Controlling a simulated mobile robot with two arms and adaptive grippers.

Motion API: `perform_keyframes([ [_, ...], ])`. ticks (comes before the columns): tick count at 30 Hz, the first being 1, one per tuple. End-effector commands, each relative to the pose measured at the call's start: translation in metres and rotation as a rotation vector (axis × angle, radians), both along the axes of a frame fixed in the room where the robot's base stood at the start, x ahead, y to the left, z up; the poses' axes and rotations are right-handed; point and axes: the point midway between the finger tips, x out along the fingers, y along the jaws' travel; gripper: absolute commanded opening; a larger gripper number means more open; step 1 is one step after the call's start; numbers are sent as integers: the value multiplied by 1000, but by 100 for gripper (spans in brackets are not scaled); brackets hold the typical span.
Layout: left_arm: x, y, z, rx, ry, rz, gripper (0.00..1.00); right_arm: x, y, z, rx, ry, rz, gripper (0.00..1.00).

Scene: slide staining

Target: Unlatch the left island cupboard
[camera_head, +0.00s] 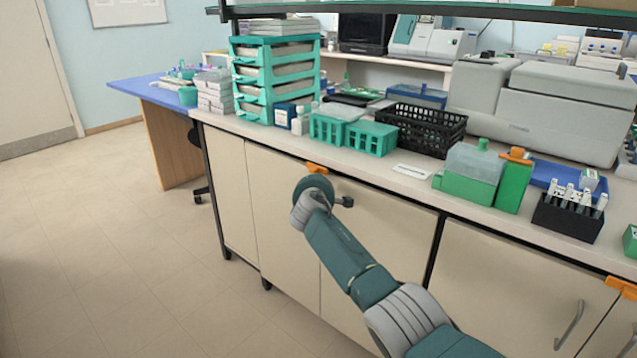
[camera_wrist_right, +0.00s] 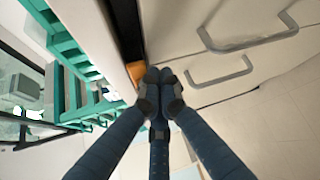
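The left island cupboard (camera_head: 280,215) has pale doors under the worktop, with an orange latch (camera_head: 317,168) at the top where its doors meet. The latch also shows in the right wrist view (camera_wrist_right: 135,72), beside the fingertips. My right arm reaches in from the lower right of the head view to just in front of the latch. In the wrist view, my right gripper (camera_wrist_right: 158,82) has its dark fingers brought together at the tips, by the latch. Whether they touch it or hold it is unclear. Two grey door handles (camera_wrist_right: 220,72) show nearby. My left gripper is out of view.
The worktop above carries a teal drawer rack (camera_head: 275,78), green baskets (camera_head: 371,138), a black crate (camera_head: 425,128) and a tube rack (camera_head: 568,217). Another orange latch (camera_head: 622,287) is on the right cupboard. The floor (camera_head: 110,250) at left is clear.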

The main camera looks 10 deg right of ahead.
Motion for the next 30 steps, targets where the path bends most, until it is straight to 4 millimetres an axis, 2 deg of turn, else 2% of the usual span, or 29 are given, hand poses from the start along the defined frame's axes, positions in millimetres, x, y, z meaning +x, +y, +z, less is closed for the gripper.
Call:
perform_keyframes([
  [1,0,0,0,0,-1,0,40,2,0,7,-2,-10,1,0],
  [20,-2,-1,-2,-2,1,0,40,1,1,11,-2,-17,2,0],
  [25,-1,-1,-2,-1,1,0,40,-10,4,12,-2,-18,0,0],
  [30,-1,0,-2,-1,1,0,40,-28,8,13,0,-11,2,0],
])
